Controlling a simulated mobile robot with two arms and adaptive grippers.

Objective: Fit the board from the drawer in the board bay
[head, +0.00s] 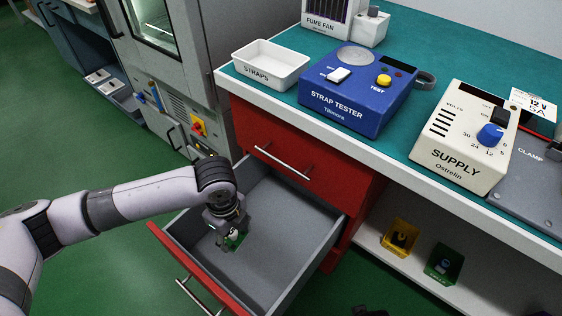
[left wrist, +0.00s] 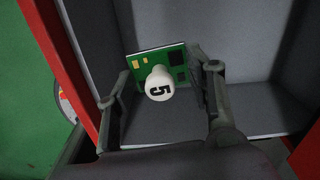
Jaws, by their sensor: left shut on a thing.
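In the head view my left gripper (head: 234,234) reaches down into the open drawer (head: 275,262), and the board (head: 236,241) shows as a small green patch near the drawer floor. I cannot tell whether the board touches the floor. No board bay can be made out for certain. My right gripper is not in view.
Above the drawer, the teal bench (head: 390,68) carries a white STRAPS tray (head: 265,65), a blue strap tester (head: 358,92) and a cream supply (head: 466,140). A grey cabinet (head: 180,60) stands left. Yellow (head: 399,238) and green (head: 443,263) bins sit on a low shelf.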

